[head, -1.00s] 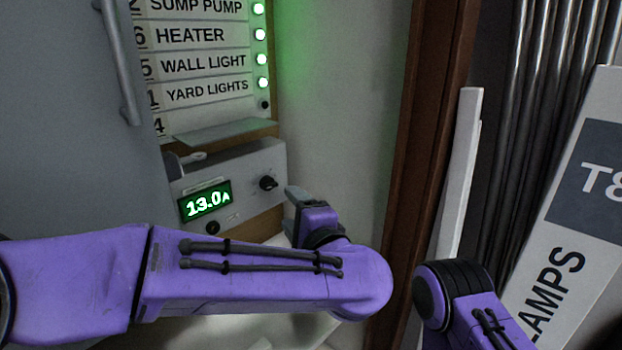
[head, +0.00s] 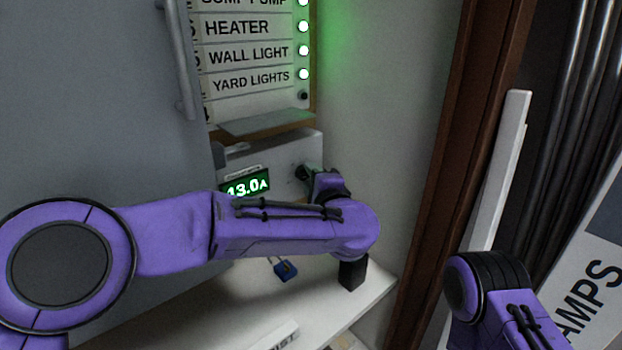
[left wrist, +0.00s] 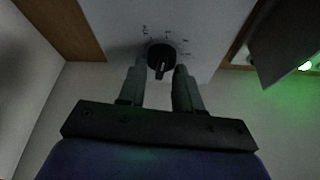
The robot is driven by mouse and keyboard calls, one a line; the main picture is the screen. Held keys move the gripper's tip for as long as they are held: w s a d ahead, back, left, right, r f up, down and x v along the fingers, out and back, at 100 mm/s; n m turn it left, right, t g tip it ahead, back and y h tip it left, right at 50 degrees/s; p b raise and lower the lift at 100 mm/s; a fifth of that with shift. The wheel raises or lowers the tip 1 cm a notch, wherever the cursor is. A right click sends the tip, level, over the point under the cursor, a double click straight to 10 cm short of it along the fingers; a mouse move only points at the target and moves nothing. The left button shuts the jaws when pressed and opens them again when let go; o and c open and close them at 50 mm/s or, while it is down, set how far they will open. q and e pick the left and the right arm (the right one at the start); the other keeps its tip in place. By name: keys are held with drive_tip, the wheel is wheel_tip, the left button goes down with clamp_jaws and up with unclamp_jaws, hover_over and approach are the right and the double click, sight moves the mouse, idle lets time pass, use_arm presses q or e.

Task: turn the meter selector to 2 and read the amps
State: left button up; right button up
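The meter box (head: 285,158) is a pale grey panel below the label board. Its green display (head: 246,186) reads 13.0 A, partly cut off below by my left arm. The black selector knob (left wrist: 161,58) is on the panel face, with small marks around it too small to read. My left gripper (left wrist: 158,78) is open, its two fingers pointing at the knob, one on each side and seemingly just short of it. In the head view my left gripper (head: 312,178) hides most of the knob. My right arm shows at lower right, but its gripper is out of view.
The label board (head: 250,60) above has green lamps at its right side. A grey door (head: 90,100) stands at the left. A blue padlock (head: 286,269) and a black block (head: 352,273) are over the white shelf (head: 240,300). A lamp carton (head: 585,290) leans at right.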

use_arm(q)
drive_tip(key=c, duration=0.4)
drive_tip(key=shift+o, duration=0.2)
drive_tip(key=shift+r+m+g+y+p, duration=0.1)
drive_tip(key=shift+m+g+y+p, duration=0.35)
drive_tip(key=shift+m, duration=1)
drive_tip(key=shift+m+g+y+p, duration=0.1)
drive_tip(key=shift+m+g+p, duration=0.3)
drive_tip(key=shift+m+g, duration=0.85)
drive_tip(key=shift+m, duration=0.4)
